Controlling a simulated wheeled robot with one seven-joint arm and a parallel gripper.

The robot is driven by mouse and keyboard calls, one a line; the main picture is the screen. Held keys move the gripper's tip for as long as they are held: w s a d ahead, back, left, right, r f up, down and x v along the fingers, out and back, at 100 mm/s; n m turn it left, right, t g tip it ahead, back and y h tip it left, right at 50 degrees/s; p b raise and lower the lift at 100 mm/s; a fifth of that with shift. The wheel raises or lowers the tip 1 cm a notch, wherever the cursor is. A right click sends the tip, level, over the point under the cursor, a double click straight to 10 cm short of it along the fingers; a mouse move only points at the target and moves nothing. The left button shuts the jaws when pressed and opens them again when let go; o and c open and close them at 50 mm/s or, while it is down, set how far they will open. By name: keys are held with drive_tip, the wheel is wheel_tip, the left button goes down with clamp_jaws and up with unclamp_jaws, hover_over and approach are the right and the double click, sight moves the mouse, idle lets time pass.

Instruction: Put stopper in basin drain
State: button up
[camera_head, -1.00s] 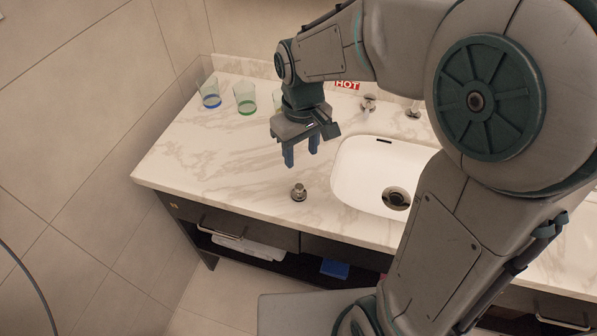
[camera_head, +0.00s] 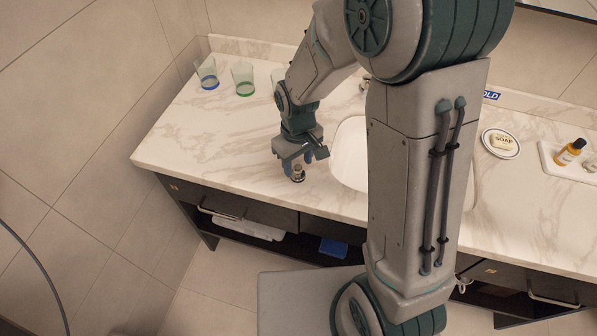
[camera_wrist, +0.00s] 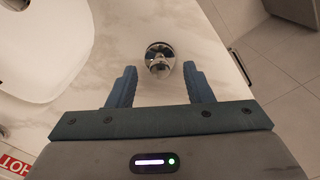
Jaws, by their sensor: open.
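The metal stopper (camera_head: 298,173) stands on the marble counter, left of the basin and near the front edge. In the wrist view the shiny stopper (camera_wrist: 159,58) lies just beyond my two blue fingertips, roughly centred between them. My gripper (camera_head: 303,165) is open and low over the counter at the stopper; it also shows in the wrist view (camera_wrist: 158,75) with nothing between its fingers. The white basin (camera_head: 349,150) is partly hidden behind my arm in the head view. Its edge shows at the upper left of the wrist view (camera_wrist: 45,40). The drain is hidden.
Glasses with a blue base (camera_head: 208,75) and a green base (camera_head: 243,80) stand at the counter's back left. A soap dish (camera_head: 501,143) and a tray with a bottle (camera_head: 571,151) are at the right. The counter left of my gripper is clear.

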drive_tip(key=shift+f, duration=1)
clamp_jaws()
drive_tip(key=shift+r, duration=0.1)
